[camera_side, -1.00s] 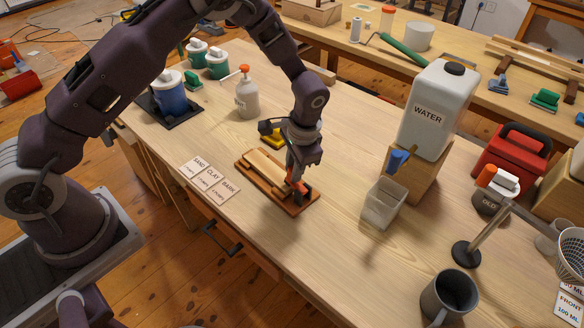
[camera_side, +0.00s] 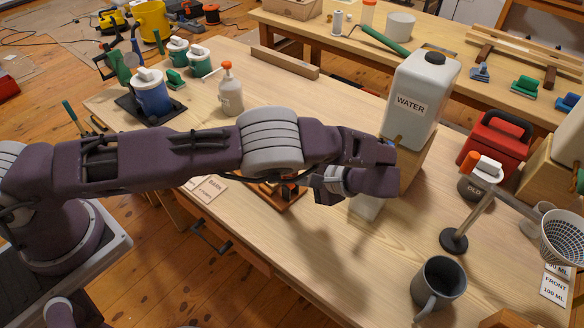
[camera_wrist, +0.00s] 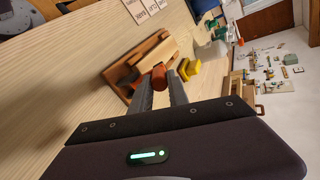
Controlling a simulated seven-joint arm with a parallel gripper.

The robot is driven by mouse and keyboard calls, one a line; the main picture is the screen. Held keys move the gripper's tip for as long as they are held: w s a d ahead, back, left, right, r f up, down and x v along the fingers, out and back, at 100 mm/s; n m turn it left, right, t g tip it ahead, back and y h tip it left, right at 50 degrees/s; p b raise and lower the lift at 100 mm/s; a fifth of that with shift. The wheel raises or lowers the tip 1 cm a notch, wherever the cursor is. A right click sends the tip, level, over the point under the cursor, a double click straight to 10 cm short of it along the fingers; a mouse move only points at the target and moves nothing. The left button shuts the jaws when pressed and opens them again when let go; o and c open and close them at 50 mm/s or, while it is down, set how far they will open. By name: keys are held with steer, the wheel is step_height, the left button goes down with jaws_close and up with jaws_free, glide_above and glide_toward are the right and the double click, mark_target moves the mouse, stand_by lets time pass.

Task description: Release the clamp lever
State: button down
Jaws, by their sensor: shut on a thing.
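The clamp, a wooden board fixture with a wooden block on it, lies on the bench; its brown base (camera_side: 289,203) shows partly below my arm in the side view. In the wrist view its wooden block (camera_wrist: 152,52) is ahead of my fingers. The orange clamp lever (camera_wrist: 159,77) sits between the fingertips of my gripper (camera_wrist: 158,84), which is shut on it. My gripper lies tilted far over, coming in from the clamp's right in the side view. There my forearm and wrist hide the lever and most of the clamp.
A yellow object (camera_wrist: 188,69) lies just beyond the clamp. Label cards (camera_side: 207,188) lie to its left. The water container (camera_side: 420,100) on its wooden stand is close behind my wrist, and a clear box (camera_side: 366,208) is partly hidden by it.

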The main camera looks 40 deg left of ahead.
steer(key=shift+d+f+y, duration=0.1)
steer(key=shift+d+y, duration=0.1)
steer(key=shift+y, duration=0.3)
steer(key=shift+s, duration=0.1)
steer(key=c, duration=1.3)
jaws_free()
steer(key=shift+o, duration=0.2)
steer(key=d+r, duration=0.4)
steer(key=r, duration=0.5)
steer(key=shift+s+d+r, duration=0.15)
steer(key=shift+d, duration=0.15)
